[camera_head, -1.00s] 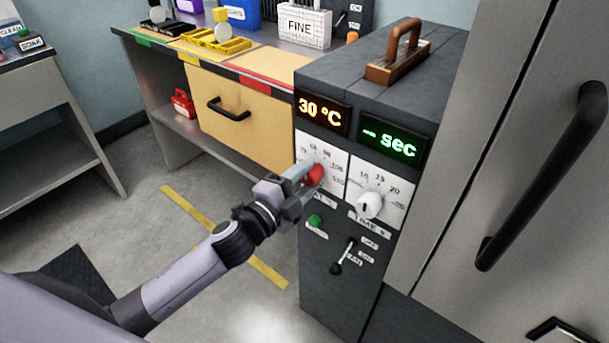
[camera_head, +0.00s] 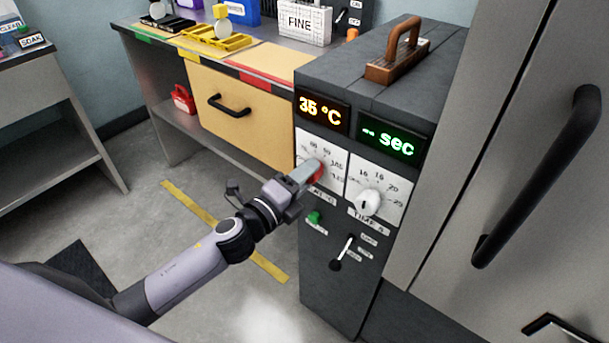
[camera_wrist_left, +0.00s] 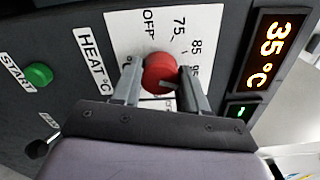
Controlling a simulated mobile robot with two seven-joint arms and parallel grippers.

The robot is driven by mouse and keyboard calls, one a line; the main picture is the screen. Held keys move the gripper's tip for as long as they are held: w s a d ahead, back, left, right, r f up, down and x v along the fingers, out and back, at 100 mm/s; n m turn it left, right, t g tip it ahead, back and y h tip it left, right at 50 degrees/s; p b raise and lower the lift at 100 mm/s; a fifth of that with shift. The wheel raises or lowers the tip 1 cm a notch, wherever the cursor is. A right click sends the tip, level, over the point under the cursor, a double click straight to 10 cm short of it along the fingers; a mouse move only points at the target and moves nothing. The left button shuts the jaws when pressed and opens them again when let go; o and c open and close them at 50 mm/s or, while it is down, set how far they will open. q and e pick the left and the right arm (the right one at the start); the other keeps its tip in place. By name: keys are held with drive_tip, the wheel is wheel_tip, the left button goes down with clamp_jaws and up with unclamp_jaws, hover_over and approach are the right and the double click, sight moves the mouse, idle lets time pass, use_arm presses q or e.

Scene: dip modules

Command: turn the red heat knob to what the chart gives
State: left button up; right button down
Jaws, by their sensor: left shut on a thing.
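The red heat knob (camera_wrist_left: 159,73) sits on a white dial plate on the front of the dark machine (camera_head: 322,268). My left gripper (camera_head: 308,175) is shut on the knob, with one finger on each side in the left wrist view (camera_wrist_left: 158,85). In that view the dial shows OFF, 75, 85 and 95, and part of the scale is hidden by the fingers. The orange display (camera_head: 320,110) reads 35 °C, and it also shows in the left wrist view (camera_wrist_left: 265,48). No chart is readable. My right gripper is not in view.
The white time knob (camera_head: 368,202) is just right of the heat dial, below the green sec display (camera_head: 391,138). A green START button (camera_head: 314,218) and a lever (camera_head: 343,254) sit lower. A grey cabinet (camera_head: 500,150) stands close on the right.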

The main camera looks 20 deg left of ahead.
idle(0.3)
use_arm(q)
drive_tip(key=o, duration=1.1)
drive_tip(key=shift+c, duration=0.2)
drive_tip(key=v, duration=0.7)
drive_tip(key=s+a+f+n+g+y+p, duration=0.1)
drive_tip(key=s+f+n+g+y+p, duration=0.1)
drive_tip(key=s+n, duration=0.6)
drive_tip(key=s+f+n+g+y+p, duration=0.2)
drive_tip(key=s+f+n+g+p, duration=0.2)
drive_tip(key=s+n, duration=0.5)
wheel_tip(320, 180, down, 3)
drive_tip(key=n+p, duration=0.3)
drive_tip(key=n, duration=0.2)
drive_tip(key=shift+a+n+g+p, duration=0.3)
drive_tip(key=shift+a+n+p, duration=0.05)
drive_tip(key=shift+n+p, duration=0.05)
